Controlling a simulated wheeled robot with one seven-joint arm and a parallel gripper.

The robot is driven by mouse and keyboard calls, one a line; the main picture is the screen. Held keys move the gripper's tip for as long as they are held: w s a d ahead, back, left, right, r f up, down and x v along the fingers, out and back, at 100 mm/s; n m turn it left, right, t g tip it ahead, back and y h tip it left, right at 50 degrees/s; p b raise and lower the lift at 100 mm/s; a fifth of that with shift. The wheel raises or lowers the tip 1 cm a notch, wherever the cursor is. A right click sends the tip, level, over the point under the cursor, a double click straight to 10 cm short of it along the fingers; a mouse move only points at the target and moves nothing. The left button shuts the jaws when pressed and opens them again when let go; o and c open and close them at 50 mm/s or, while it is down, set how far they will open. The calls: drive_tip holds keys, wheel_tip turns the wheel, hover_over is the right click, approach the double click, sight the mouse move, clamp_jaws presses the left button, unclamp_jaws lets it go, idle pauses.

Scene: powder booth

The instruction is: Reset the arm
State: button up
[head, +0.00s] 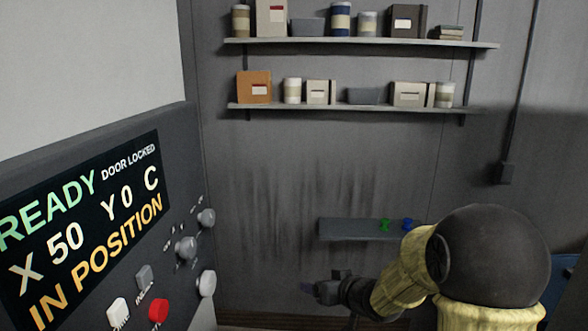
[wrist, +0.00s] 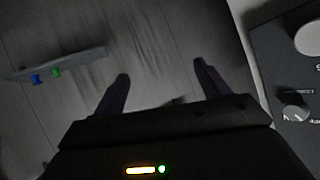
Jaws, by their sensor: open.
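My gripper (head: 325,287) is at the end of my arm, low in the middle of the head view, in front of the grey wall and to the right of the control panel (head: 185,215). In the wrist view its two fingers (wrist: 161,72) are spread apart with nothing between them. The panel's screen (head: 85,225) reads READY, DOOR LOCKED, X 50, Y 0, C and IN POSITION. A red button (head: 158,312), a white switch (head: 118,314), a grey button (head: 144,277) and several knobs (head: 186,247) sit beside the screen. Their small labels are too small to read.
A low shelf (head: 345,230) holds a green item (head: 384,225) and a blue item (head: 407,225). Two upper shelves (head: 360,42) carry boxes and jars. The panel edge with a knob (wrist: 296,112) is at the right of the wrist view. Space around my fingers looks free.

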drive_tip(key=s+d+f+m+g+h, duration=0.1)
drive_tip(key=s+d+f+g+h, duration=0.1)
drive_tip(key=s, duration=0.9)
drive_tip(key=s+d+f+m+g+h, duration=0.2)
drive_tip(key=s+d+f+g+h, duration=0.1)
drive_tip(key=s, duration=0.9)
drive_tip(key=d+g+h, duration=0.1)
drive_tip(key=d+g, duration=0.1)
drive_tip(key=d, duration=0.1)
drive_tip(key=shift+s+f+m+g, duration=0.2)
drive_tip(key=shift+m+g, duration=0.1)
drive_tip(key=shift+g, duration=0.1)
